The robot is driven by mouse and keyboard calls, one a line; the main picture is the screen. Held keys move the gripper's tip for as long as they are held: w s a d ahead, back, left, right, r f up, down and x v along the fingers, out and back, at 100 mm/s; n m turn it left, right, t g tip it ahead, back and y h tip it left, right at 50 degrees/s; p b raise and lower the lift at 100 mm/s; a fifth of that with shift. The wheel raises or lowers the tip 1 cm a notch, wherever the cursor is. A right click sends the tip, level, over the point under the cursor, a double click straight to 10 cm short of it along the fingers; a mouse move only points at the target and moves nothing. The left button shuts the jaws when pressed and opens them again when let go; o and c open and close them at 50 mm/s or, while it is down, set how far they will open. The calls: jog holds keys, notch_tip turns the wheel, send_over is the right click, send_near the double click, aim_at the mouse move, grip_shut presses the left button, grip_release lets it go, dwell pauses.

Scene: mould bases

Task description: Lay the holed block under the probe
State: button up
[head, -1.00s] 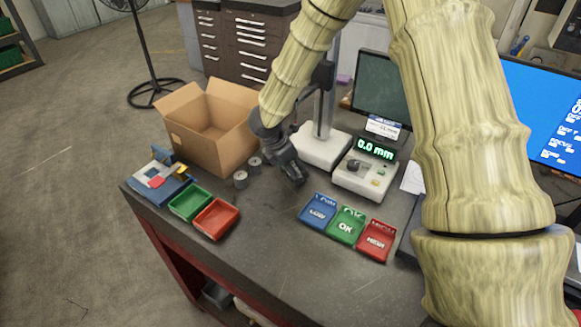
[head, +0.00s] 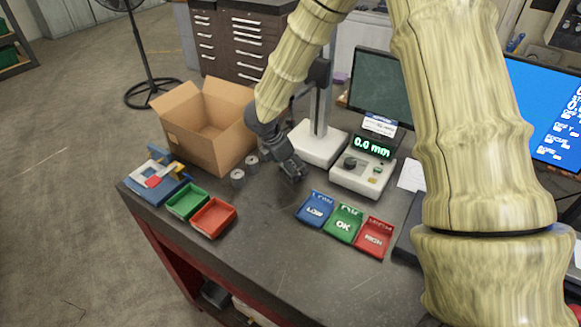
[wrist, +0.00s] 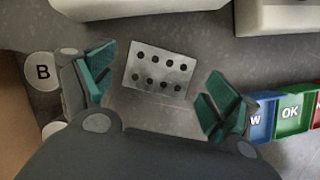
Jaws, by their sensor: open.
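The holed block (wrist: 159,72) is a flat grey metal plate with two rows of dark holes. In the wrist view it lies on the bench between the teal pads of my gripper (wrist: 162,90), slightly tilted in the picture. My gripper is open, with a gap on each side of the block. In the head view my gripper (head: 294,172) hangs low over the bench, left of the readout, and the block cannot be made out there. The probe stand (head: 319,148) has a white base and grey column behind my gripper. The probe tip is hidden by my arm.
A readout box (head: 361,178) shows 0.0 mm. Blue LOW (head: 314,211), green OK (head: 343,224) and red HIGH (head: 373,239) trays stand in front. Left are a cardboard box (head: 199,140), two small cylinders, and green and red trays (head: 213,219). The front middle bench is clear.

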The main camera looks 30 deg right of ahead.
jog(key=b+v, duration=0.1)
jog(key=v, duration=0.5)
jog(key=shift+r+b, duration=0.2)
jog(key=shift+b, duration=0.2)
